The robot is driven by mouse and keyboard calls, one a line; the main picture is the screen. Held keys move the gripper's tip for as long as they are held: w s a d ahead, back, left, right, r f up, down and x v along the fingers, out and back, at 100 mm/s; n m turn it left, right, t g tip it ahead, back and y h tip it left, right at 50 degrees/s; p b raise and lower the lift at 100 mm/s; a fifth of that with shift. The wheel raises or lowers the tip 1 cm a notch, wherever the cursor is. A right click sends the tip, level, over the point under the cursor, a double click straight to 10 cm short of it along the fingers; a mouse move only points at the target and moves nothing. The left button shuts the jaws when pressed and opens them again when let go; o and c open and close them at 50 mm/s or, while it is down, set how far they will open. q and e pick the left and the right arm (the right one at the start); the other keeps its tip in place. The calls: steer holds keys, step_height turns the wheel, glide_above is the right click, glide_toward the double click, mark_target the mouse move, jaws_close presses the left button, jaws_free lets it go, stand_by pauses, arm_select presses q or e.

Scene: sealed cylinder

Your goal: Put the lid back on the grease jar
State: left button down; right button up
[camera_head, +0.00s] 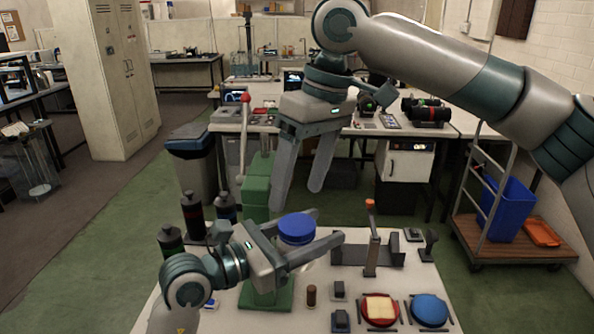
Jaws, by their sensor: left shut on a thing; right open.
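My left gripper (329,224) is low over the white table and shut on a round jar-like thing, with one finger on its far side and one on its near side. A blue round lid (297,224) is at the top of this thing, above the fingers. The paler, see-through jar body (308,266) shows only in part below the near finger. I cannot tell whether the lid is seated or only resting there. My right gripper (296,198) points down above the blue lid, open and empty, its fingertips apart from the lid.
The white table (385,283) holds a red dish (380,308) with a pale yellow block, a blue dish (429,308), an orange-tipped lever (371,235), a brown cylinder (311,296) and small dark blocks. A green lever press (257,185) and dark bottles (193,215) stand behind left.

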steer(key=n, duration=0.4)
steer(key=shift+r+n, duration=0.1)
steer(key=shift+n, duration=0.2)
steer(key=n, duration=0.4)
steer(key=shift+a+r+h, duration=0.1)
steer(key=shift+r+h, duration=0.05)
steer(key=shift+h, duration=0.25)
steer(key=n, duration=0.4)
steer(key=shift+r+n, duration=0.1)
steer(key=shift+n, duration=0.2)
steer(key=n, duration=0.4)
steer(key=shift+r+h, duration=0.1)
steer(key=shift+h, duration=0.2)
steer(key=n, duration=0.4)
steer(key=shift+a+r+n, duration=0.1)
steer(key=shift+r+n, duration=0.05)
steer(key=shift+n, duration=0.15)
steer(key=n, duration=0.4)
steer(key=shift+r+h, duration=0.15)
steer(key=shift+h, duration=0.15)
steer(key=n, duration=0.4)
steer(key=shift+s+r+n, duration=0.1)
steer(key=shift+r+n, duration=0.05)
steer(key=shift+n, duration=0.15)
steer(key=n, duration=0.3)
steer(key=shift+r+n+h, duration=0.1)
steer(key=shift+n+h, duration=0.2)
steer(key=shift+n, duration=0.1)
